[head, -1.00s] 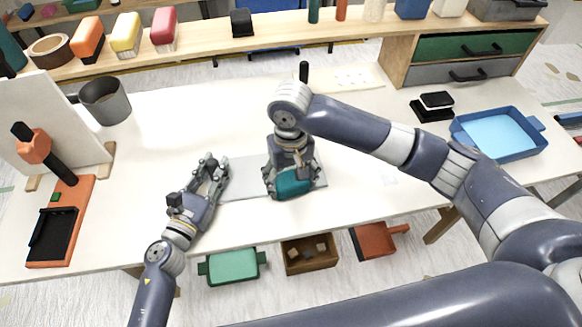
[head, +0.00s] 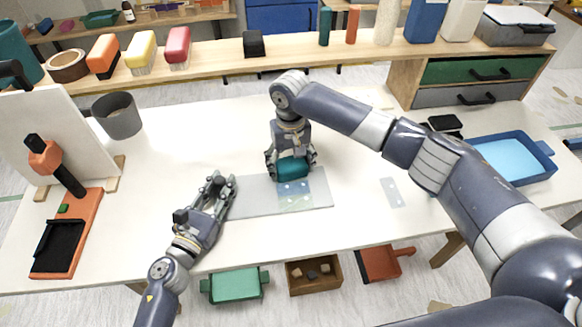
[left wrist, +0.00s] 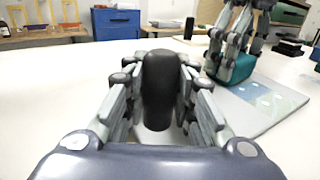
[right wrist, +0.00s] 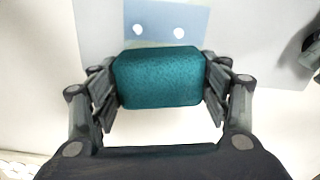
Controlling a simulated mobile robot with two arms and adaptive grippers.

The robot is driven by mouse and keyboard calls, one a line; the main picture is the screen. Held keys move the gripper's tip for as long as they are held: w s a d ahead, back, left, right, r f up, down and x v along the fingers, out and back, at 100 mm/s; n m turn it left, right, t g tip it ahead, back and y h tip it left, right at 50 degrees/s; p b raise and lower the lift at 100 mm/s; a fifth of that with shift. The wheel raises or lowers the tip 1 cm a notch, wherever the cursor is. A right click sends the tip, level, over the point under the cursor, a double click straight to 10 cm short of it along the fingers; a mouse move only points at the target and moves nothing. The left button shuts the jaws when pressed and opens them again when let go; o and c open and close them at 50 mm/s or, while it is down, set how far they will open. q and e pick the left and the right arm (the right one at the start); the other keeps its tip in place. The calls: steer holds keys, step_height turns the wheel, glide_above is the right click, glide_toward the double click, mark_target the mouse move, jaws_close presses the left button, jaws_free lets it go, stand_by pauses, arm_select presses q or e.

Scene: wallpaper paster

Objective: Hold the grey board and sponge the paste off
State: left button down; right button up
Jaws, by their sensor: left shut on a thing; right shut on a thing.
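The flat grey board (head: 255,198) lies on the white table, also in the left wrist view (left wrist: 277,112). A bluish patch with pale dots (head: 294,191) shows on its right half. My right gripper (head: 291,160) is shut on the teal sponge (head: 292,170), at the board's far edge; whether the sponge presses on it I cannot tell. The right wrist view shows the sponge (right wrist: 160,78) between both fingers. My left gripper (head: 222,188) is at the board's left end, shut on a dark rounded handle (left wrist: 162,88). How this joins the board is hidden.
A grey mug (head: 118,118), a leaning white panel (head: 50,125) and an orange stand (head: 75,235) are at the left. A blue tray (head: 510,183) is at the right. Brushes (head: 142,55) line the back shelf. A pale dotted strip (head: 392,192) lies right of the board.

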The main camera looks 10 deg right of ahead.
mark_target(297, 208)
arm_select(q)
steer(key=shift+f, duration=0.2)
arm_select(e)
steer(key=s, duration=1.1)
steer(key=shift+s+f, duration=0.15)
steer(key=shift+a, duration=0.1)
steer(key=w, duration=1.2)
steer(key=r, duration=0.8)
steer(key=shift+d+r, duration=0.2)
steer(key=shift+r, duration=0.1)
steer(key=o, duration=0.4)
steer(key=shift+c, duration=1.5)
arm_select(q)
steer(key=c, duration=1.2)
jaws_free()
steer(key=shift+c, duration=0.2)
steer(key=shift+w, duration=0.1)
arm_select(e)
steer(key=shift+w+f, duration=0.1)
